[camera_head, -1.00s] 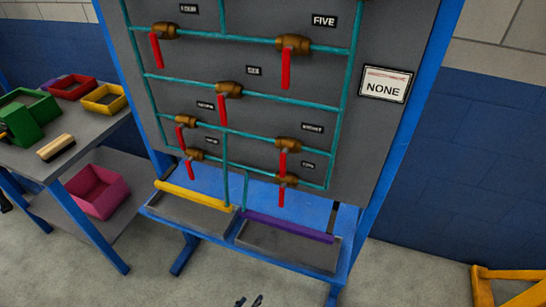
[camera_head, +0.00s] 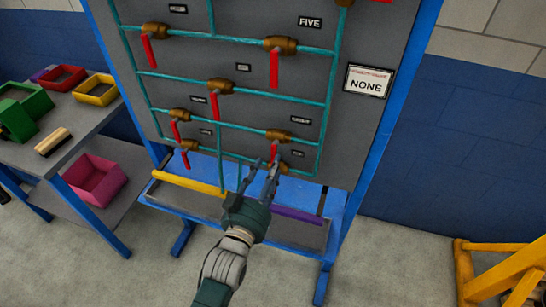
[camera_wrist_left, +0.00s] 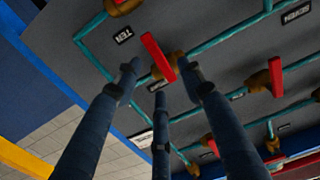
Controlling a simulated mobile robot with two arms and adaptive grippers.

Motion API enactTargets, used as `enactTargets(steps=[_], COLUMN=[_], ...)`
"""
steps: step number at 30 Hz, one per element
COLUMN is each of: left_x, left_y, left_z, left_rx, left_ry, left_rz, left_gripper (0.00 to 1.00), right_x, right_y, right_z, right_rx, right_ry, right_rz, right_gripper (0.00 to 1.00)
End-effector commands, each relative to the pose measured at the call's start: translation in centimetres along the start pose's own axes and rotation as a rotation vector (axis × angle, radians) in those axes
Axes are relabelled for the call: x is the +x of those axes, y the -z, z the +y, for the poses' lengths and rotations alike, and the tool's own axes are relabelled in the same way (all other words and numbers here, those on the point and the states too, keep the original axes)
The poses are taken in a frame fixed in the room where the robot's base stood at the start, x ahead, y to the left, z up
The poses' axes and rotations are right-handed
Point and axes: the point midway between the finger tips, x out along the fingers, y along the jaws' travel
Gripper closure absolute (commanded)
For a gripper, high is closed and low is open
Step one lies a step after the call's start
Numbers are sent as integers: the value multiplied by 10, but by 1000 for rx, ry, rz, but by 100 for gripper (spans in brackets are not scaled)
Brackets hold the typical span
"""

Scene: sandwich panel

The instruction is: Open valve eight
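Valve eight (camera_head: 279,135) is a brass valve with a red lever on a teal pipe, low on the right of the grey panel, below the label EIGHT (camera_head: 300,120). Its lever hangs down, partly hidden by my fingers. My left gripper (camera_head: 263,168) has its fingers spread open in front of this lever. In the left wrist view the red lever (camera_wrist_left: 158,57) lies between the fingertips (camera_wrist_left: 163,78), with no clear grip on it. My right gripper is not in view.
Valve ten (camera_head: 281,168) sits just below, close to my fingers. Valve seven (camera_head: 180,115) and other red-levered valves share the panel. A sign reading NONE (camera_head: 368,82) is at right. A shelf with coloured bins (camera_head: 95,178) stands left, and a yellow frame (camera_head: 500,270) lower right.

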Motion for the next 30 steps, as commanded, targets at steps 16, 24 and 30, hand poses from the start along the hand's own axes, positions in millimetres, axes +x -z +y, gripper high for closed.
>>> enactTargets(steps=[16, 24, 30], left_x=[35, 35, 35], left_y=[0, 0, 0], left_z=[0, 0, 0], left_rx=[0, 0, 1], left_ry=[0, 0, -1], left_rz=[0, -1, -1], left_gripper=[60, 100, 100], right_x=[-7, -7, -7], right_y=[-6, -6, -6], right_z=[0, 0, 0], right_rx=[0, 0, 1], right_ry=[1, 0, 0], right_rz=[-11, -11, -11], right_gripper=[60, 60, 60])
